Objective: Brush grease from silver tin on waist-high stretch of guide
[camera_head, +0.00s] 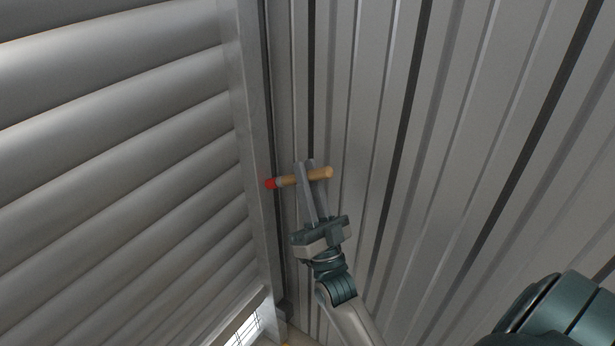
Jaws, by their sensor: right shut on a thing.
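My right gripper (314,168) is shut on the wooden handle of a brush (318,175). The brush lies nearly level in the fingers, its red-tipped head pointing left. The red tip is at the upright metal guide (245,125) beside the roller shutter; I cannot tell whether it touches. The silver tin is not in view. My left gripper is not in view.
The slatted grey roller shutter (120,130) fills the left side. A ribbed metal wall (460,140) fills the middle and right. A bright gap (245,330) shows below the shutter at the bottom.

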